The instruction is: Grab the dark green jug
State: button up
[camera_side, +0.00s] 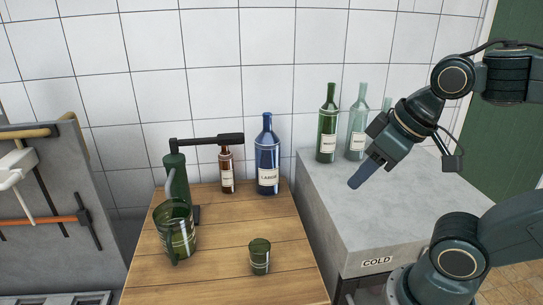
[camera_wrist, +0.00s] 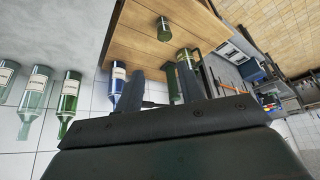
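The dark green jug (camera_side: 177,232) is glass, with pale bands and a handle. It stands upright on the wooden table, left of the small green cup (camera_side: 260,256). In the wrist view the jug (camera_wrist: 184,58) shows near the top middle, partly cut off by my finger. My gripper (camera_side: 356,183) is up at the right in the side view, above the grey counter and well away from the jug. In the wrist view its two fingers (camera_wrist: 155,78) stand apart with nothing held between them.
A green lever device (camera_side: 177,180) stands just behind the jug, its black arm reaching right. A brown bottle (camera_side: 226,170) and a blue bottle (camera_side: 267,158) stand at the table's back. A green bottle (camera_side: 327,125) and clear bottles are on the counter (camera_side: 345,205), marked COLD.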

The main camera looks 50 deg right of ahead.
jog(key=w+a+f+m+y, duration=0.2)
jog(key=w+a+f+m, duration=0.1)
jog(key=w, duration=0.5)
jog(key=w+a+f+m+y, duration=0.2)
jog(key=w+f+m, duration=0.2)
jog(key=w, duration=0.3)
jog(key=w+a+f+m+y, duration=0.2)
jog(key=w+a+f+m, duration=0.1)
jog(key=w, duration=0.5)
jog(key=m+t+y, duration=0.4)
jog(key=m, duration=1.3)
send_near(176, 235)
jog(key=s, duration=0.1)
jog(key=s+a, duration=0.1)
jog(key=s, duration=0.3)
jog(key=shift+a, duration=0.25)
jog(key=shift+w, duration=0.1)
jog(key=x, duration=0.8)
jog(key=shift+a+f, duration=0.15)
jog(key=shift+f, duration=0.1)
jog(key=shift+w, duration=0.2)
